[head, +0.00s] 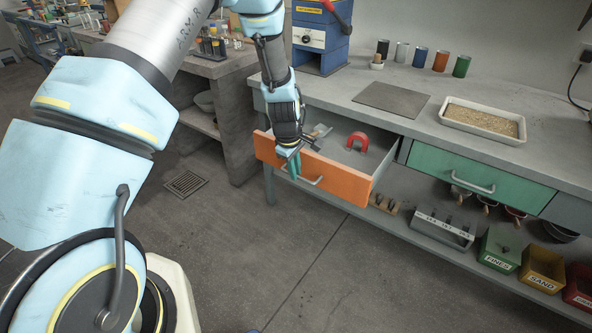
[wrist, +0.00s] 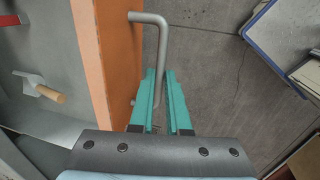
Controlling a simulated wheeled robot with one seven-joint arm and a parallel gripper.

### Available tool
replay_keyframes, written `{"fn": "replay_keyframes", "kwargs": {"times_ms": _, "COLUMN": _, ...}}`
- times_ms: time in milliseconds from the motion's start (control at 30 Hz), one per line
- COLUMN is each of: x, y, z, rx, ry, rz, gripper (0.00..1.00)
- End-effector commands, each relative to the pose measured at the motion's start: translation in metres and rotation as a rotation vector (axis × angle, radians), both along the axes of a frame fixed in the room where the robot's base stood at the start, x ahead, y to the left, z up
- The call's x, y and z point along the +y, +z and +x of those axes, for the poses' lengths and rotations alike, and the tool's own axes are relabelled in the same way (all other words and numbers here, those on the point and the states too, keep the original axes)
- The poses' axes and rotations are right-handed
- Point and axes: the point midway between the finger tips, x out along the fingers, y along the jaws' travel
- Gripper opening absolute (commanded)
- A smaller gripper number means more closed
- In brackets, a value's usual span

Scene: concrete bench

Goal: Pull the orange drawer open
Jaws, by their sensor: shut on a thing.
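The orange drawer (head: 338,177) stands out from the bench, open, with its inside showing. A red horseshoe-shaped thing (head: 358,141) lies in it. In the wrist view the orange front (wrist: 98,70) runs down left of the jaws, and a small trowel (wrist: 40,88) with a wooden grip lies inside. The grey bar handle (wrist: 161,45) passes between the teal fingers. My gripper (wrist: 158,75) is shut on this handle. In the head view my gripper (head: 292,166) is at the left part of the drawer front, and it hides part of the handle (head: 310,181).
A closed green drawer (head: 480,178) is to the right. A tray of grit (head: 482,120), a grey mat (head: 392,98) and several small cans stand on the bench top. Bins (head: 500,248) sit on the lower shelf. The floor (head: 290,260) in front is clear.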

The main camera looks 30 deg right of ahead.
Motion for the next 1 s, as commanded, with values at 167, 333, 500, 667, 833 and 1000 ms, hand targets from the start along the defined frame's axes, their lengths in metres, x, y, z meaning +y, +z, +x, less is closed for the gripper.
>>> {"fn": "replay_keyframes", "kwargs": {"times_ms": 167, "x": 0.0003, "y": 0.0005, "z": 0.0003, "rx": -0.002, "ry": -0.001, "rz": 0.000, "gripper": 0.00}}
{"fn": "replay_keyframes", "kwargs": {"times_ms": 333, "x": 0.0003, "y": 0.0006, "z": 0.0003, "rx": -0.002, "ry": -0.001, "rz": 0.000, "gripper": 0.00}}
{"fn": "replay_keyframes", "kwargs": {"times_ms": 500, "x": 0.0002, "y": 0.0005, "z": 0.0004, "rx": -0.001, "ry": 0.000, "rz": 0.000, "gripper": 0.20}}
{"fn": "replay_keyframes", "kwargs": {"times_ms": 667, "x": 0.0002, "y": 0.0004, "z": 0.0002, "rx": -0.001, "ry": 0.000, "rz": 0.000, "gripper": 0.38}}
{"fn": "replay_keyframes", "kwargs": {"times_ms": 833, "x": 0.0001, "y": 0.0003, "z": 0.0001, "rx": 0.000, "ry": 0.000, "rz": -0.001, "gripper": 0.45}}
{"fn": "replay_keyframes", "kwargs": {"times_ms": 1000, "x": 0.0002, "y": 0.0019, "z": 0.0001, "rx": -0.001, "ry": 0.000, "rz": 0.000, "gripper": 0.45}}
